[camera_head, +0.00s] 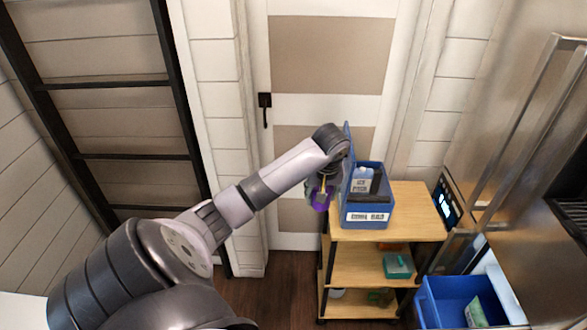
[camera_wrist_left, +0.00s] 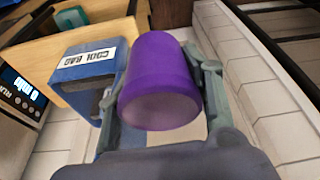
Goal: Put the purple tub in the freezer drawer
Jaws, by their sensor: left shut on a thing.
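The purple tub (camera_head: 320,200) is held in my left gripper (camera_head: 322,187), beside the left side of the blue cool bag, above floor level and off the trolley top. In the left wrist view the tub (camera_wrist_left: 160,85) fills the middle, with one finger on each side of it. A blue open-topped drawer (camera_head: 452,300) is at the lower right by the steel fridge; it looks like the freezer drawer. A green and pale packet (camera_head: 475,312) stands in it. My right gripper is not in view.
The wooden trolley (camera_head: 415,212) carries the open blue cool bag (camera_head: 366,222), its lid raised, with a white bottle and dark item inside. A teal box (camera_head: 397,267) is on its middle shelf. The steel fridge (camera_head: 500,120) with long handles stands at right. A lit panel (camera_head: 447,205) shows beside the trolley.

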